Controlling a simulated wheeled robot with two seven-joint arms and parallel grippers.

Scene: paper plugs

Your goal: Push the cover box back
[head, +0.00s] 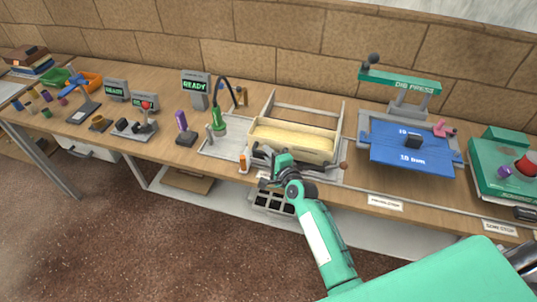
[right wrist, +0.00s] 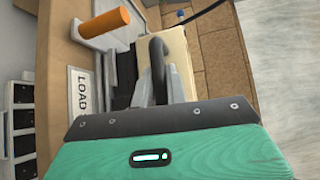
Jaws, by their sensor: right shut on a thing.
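The cover box (head: 292,139), a cream-coloured open box with a pale rim, sits on a grey railed frame (head: 272,103) at the middle of the bench. It also shows in the right wrist view (right wrist: 178,52) just beyond the fingers. My right gripper (head: 268,158) is at the front of the box, at its left half. In the right wrist view its fingers (right wrist: 157,88) are shut on a dark grey curved handle (right wrist: 157,52) in front of the box. The fingers partly hide the handle's lower part. My left gripper is not in view.
An orange cylinder (head: 243,162) stands left of my right gripper and shows close by in the right wrist view (right wrist: 105,22). A green-headed lamp (head: 219,121) stands left of the box. A blue-topped press (head: 413,145) stands to the right.

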